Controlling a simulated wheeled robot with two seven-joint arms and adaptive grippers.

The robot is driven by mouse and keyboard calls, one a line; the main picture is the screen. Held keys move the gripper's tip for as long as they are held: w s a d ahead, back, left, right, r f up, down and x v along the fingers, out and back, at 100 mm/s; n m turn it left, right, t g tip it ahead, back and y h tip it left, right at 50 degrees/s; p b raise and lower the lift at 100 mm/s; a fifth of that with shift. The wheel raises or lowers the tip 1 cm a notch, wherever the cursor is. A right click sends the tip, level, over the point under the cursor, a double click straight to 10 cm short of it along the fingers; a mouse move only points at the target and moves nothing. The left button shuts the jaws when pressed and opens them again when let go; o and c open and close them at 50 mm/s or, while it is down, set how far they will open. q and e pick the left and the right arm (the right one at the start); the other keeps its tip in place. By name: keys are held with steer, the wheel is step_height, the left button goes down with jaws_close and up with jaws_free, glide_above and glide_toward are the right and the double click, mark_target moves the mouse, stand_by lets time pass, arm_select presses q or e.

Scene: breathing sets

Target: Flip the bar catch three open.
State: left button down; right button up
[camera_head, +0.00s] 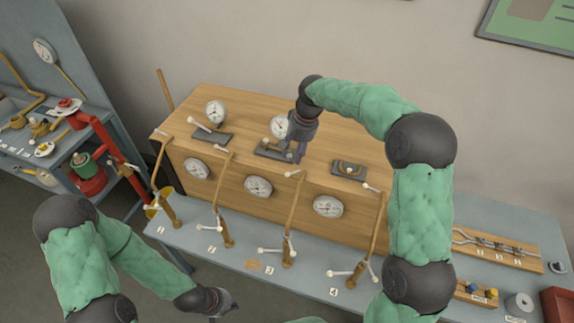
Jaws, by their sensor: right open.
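Several tan posts with white-tipped levers stand along the bench front beside number cards. The post by card 3 (269,271) is a slanted tan bar (291,215) with a small white lever (270,251) low on its left. I cannot tell whether its catch is shut. On the wooden box top are dark plates with fittings: a left one (211,137), a middle one (270,152) and a right one (348,170). My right gripper (299,153) is open, pointing down over the box top beside the middle plate. My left gripper (229,308) is low at the front, its fingers unclear.
The wooden box (225,105) carries several round gauges, one (258,187) on its front. A rack of metal tools (495,250), a white roll (519,304) and a red bin (557,303) are at the right. A blue shelf (100,95) stands left.

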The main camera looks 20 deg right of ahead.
mark_target(289, 173)
steer(key=f, duration=0.3)
steer(key=a+f, duration=0.1)
steer(key=f, duration=0.5)
steer(key=shift+w+a+f, duration=0.35)
steer(key=shift+a+f, duration=0.05)
